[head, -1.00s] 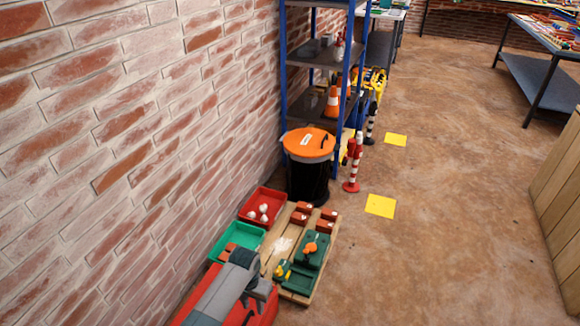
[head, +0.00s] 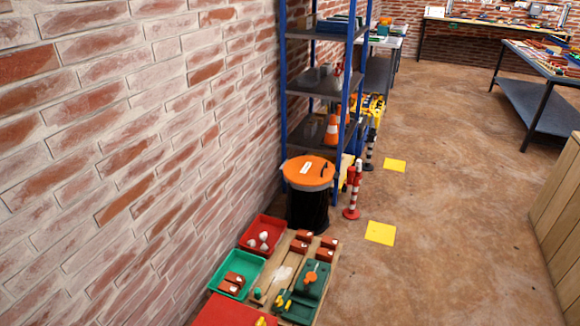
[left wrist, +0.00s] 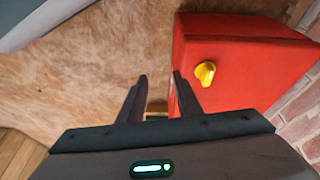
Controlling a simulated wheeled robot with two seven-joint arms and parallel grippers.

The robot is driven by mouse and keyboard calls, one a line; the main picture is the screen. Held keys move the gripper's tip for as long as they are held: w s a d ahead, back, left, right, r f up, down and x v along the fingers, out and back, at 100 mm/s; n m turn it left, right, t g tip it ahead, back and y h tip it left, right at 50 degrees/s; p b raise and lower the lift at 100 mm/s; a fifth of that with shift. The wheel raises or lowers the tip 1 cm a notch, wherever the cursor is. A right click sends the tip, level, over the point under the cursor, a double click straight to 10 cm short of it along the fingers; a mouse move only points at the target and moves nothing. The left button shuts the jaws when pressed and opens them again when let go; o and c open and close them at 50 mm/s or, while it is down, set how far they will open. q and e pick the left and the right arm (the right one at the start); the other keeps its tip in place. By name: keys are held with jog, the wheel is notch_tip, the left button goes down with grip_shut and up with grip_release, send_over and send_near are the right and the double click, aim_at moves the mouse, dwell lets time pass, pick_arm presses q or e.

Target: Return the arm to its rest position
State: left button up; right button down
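My left gripper (left wrist: 160,79) shows in the left wrist view with its two dark fingers apart and nothing between them. Its right finger lies in front of a red box (left wrist: 240,55) with a yellow knob; I cannot tell whether they touch. Bare brown floor shows beyond the fingers. In the head view neither gripper nor arm is visible. The top of a red box (head: 228,314) shows at the bottom edge. My right gripper is out of view.
A red bin (head: 251,246) with white pieces and a green bin (head: 219,282) with brick-coloured blocks stand by the wall. Beside them is a wooden pallet (head: 280,256) with blocks. An orange-lidded black bin (head: 308,208) and blue shelving (head: 283,75) stand behind.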

pick_arm(q)
jog(key=s+a+t+p, duration=0.1)
jog(key=s+a, duration=0.2)
jog(key=s, duration=0.8)
jog(key=shift+s+a+f+t, duration=0.3)
jog(key=shift+s+a+t, duration=0.05)
jog(key=shift+t, duration=0.05)
